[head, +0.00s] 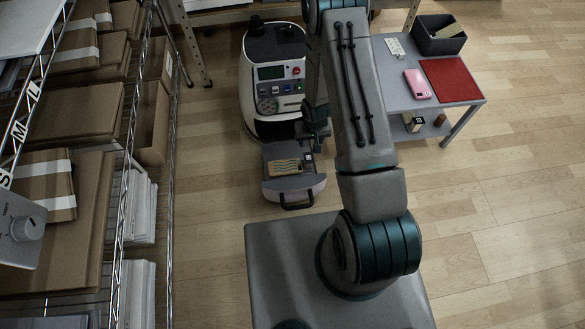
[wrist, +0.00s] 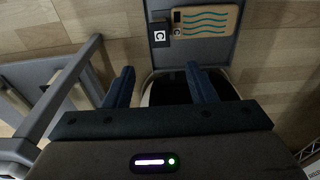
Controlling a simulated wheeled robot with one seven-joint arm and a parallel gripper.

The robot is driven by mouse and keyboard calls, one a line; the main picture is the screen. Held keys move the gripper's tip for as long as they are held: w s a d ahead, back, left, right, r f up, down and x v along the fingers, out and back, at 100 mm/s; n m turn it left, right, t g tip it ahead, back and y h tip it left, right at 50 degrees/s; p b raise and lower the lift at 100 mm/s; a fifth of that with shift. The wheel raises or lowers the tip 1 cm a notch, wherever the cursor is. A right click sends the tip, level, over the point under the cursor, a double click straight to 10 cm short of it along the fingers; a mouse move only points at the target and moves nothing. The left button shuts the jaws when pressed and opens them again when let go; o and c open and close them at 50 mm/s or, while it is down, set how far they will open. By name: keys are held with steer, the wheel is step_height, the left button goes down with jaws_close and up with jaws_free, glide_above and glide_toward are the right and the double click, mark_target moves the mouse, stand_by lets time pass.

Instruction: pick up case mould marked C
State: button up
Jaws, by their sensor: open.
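The case mould shows as a dark tab with a white C label (wrist: 159,36) at the top of the wrist view. It sits on the press's pulled-out grey drawer (wrist: 200,50). A tan phone case with teal wavy lines (wrist: 207,20) lies directly beside the tab; the mould's body under it is hidden. In the head view the case (head: 285,167) and the C tab (head: 308,157) lie on the drawer. My gripper (wrist: 158,86) is open and empty, and the C tab shows beyond the gap between its fingers. In the head view my arm partly hides my gripper.
The white press (head: 274,80) stands behind the drawer, whose black handle (head: 297,201) faces my base. A wire shelf with boxes (head: 75,115) lines the left. A grey table (head: 455,92) at right holds a pink phone (head: 417,84), red mat (head: 449,79) and dark bin (head: 437,35).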

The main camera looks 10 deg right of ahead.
steer(key=b, duration=0.3)
glide_toward(309, 158)
steer(key=f, duration=0.5)
steer(key=shift+w+a, duration=0.2)
steer(key=shift+w, duration=0.05)
steer(key=shift+w+d+f+b, duration=0.1)
steer(key=shift+w+f+b, duration=0.15)
steer(key=shift+f+b, duration=0.95)
steer(key=shift+w+d+f+b, duration=0.15)
steer(key=shift+f+b, duration=0.35)
steer(key=shift+f, duration=1.25)
steer(key=shift+w+a+r, duration=0.1)
jaws_close()
